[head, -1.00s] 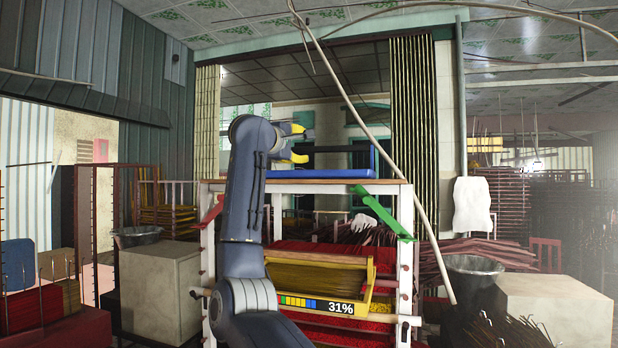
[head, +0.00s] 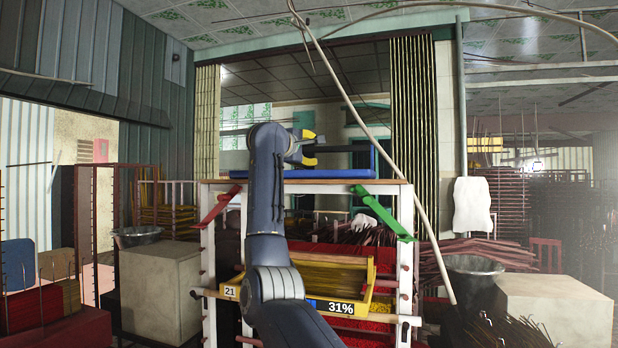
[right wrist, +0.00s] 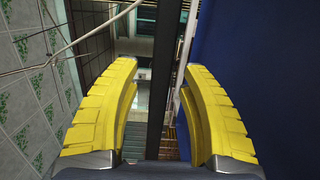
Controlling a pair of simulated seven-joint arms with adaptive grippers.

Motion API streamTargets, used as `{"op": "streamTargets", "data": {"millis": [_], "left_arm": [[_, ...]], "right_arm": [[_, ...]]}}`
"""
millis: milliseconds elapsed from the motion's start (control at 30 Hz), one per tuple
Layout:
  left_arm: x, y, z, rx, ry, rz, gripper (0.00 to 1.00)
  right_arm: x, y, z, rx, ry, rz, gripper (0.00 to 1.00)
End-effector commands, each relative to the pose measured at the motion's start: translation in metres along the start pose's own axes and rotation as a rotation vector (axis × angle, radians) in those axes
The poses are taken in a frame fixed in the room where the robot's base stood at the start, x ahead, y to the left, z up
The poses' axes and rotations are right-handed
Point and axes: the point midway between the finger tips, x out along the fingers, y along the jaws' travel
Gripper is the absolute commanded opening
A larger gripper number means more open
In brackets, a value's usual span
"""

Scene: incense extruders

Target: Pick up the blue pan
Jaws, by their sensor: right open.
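The blue pan (head: 345,173) sits on top of a white-framed rack, with a dark handle bar (head: 347,149) raised above it. In the right wrist view the pan (right wrist: 275,80) fills the right side as a large blue surface. My right gripper (head: 308,148) has yellow fingers and is open at the left end of the handle bar. In the right wrist view the dark bar (right wrist: 166,75) runs between the two open fingers, with gaps to both sides. My arm hides part of the rack. My left gripper is out of view.
The rack has a green arm (head: 382,213) at right and a red arm (head: 217,206) at left. A yellow tray (head: 345,262) of incense sticks hangs below the top. A thin slanted pole (head: 375,135) stands near the pan's right side.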

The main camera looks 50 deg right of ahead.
Motion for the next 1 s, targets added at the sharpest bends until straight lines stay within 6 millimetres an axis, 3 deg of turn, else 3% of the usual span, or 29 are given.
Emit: {"op": "streamTargets", "data": {"millis": [100,467,1000], "left_arm": [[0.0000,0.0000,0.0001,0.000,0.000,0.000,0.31],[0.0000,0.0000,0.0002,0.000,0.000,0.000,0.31],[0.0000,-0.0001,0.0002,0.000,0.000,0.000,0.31]], "right_arm": [[-0.0001,0.0001,0.0001,0.000,0.000,0.000,0.43],[-0.0002,0.0000,0.0002,0.000,0.000,0.000,0.01],[-0.0001,0.0016,0.0013,0.001,-0.002,0.001,0.00]]}}
